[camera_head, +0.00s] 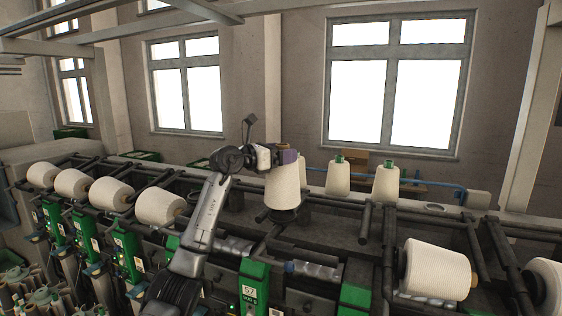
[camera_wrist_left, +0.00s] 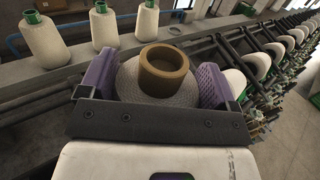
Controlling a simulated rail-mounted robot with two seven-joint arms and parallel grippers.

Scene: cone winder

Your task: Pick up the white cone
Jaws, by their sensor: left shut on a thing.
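A white cone (camera_head: 283,188) with a brown core (camera_wrist_left: 163,69) is held upright by my left gripper (camera_head: 288,157) over the top of the winder. In the left wrist view the purple fingers of the left gripper (camera_wrist_left: 161,80) are closed on either side of the cone (camera_wrist_left: 130,82), near its core end. Whether its lower end touches the dark surface below I cannot tell. My right gripper is not in view.
Two white cones with green tops (camera_head: 338,178) (camera_head: 386,183) stand behind the winder. Several cones lie in winder positions at left, and a large one (camera_head: 437,270) lies at right. Dark bars (camera_head: 365,222) stick up from the machine. A blue pipe (camera_head: 430,182) runs along the back.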

